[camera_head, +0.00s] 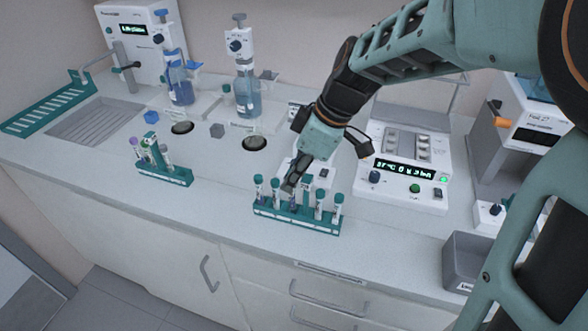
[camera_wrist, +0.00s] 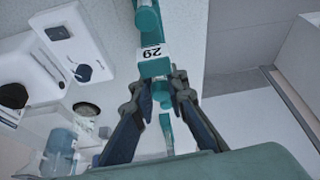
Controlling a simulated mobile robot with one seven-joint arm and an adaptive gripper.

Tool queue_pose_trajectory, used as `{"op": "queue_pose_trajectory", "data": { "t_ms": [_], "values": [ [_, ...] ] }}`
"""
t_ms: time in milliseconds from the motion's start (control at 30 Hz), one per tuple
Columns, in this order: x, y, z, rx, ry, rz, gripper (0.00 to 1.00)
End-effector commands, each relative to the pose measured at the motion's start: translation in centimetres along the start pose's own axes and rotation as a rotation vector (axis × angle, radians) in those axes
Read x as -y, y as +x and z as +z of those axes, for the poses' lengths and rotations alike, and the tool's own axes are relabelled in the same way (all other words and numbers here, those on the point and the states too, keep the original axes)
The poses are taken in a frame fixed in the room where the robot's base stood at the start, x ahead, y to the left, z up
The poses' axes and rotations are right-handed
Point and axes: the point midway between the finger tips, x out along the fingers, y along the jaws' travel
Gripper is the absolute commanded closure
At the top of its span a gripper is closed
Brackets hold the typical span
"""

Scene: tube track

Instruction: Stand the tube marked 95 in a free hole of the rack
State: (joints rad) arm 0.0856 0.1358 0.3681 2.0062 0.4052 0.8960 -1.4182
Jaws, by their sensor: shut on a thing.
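A teal rack (camera_head: 297,225) stands near the counter's front edge, with several teal-capped tubes upright in it, such as one at its left end (camera_head: 258,188) and one at its right end (camera_head: 338,204). My gripper (camera_head: 290,186) points down at the middle of this rack, shut on a tube whose body is mostly hidden by the fingers. In the wrist view, a teal cap (camera_wrist: 160,90) shows between the fingers. A white label (camera_wrist: 152,52) near them carries two digits, perhaps 29 or 62 by orientation. I cannot read 95 on any tube.
A second small teal rack (camera_head: 176,178) with several tubes stands to the left. Behind are dispenser bottles (camera_head: 246,92) and a device with a lit display (camera_head: 403,170). A grey bin (camera_head: 468,258) is at the right. Counter between the two racks is clear.

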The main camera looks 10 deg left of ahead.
Motion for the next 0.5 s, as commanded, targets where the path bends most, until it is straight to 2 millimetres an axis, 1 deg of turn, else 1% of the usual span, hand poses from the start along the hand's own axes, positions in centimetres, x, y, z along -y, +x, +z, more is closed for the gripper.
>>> {"op": "queue_pose_trajectory", "data": {
  "t_ms": [33, 133, 400, 433, 500],
  "values": [
    [-0.02, -0.44, -0.19, 0.000, 0.000, 0.001, 1.00],
    [-0.02, -0.84, -0.36, 0.000, 0.000, 0.001, 1.00],
    [-0.01, -0.92, -0.39, 0.000, 0.000, 0.001, 1.00],
    [-0.01, -0.92, -0.39, 0.000, 0.000, 0.001, 0.86],
    [-0.01, -0.92, -0.39, 0.000, 0.000, 0.000, 0.78]
  ]
}}
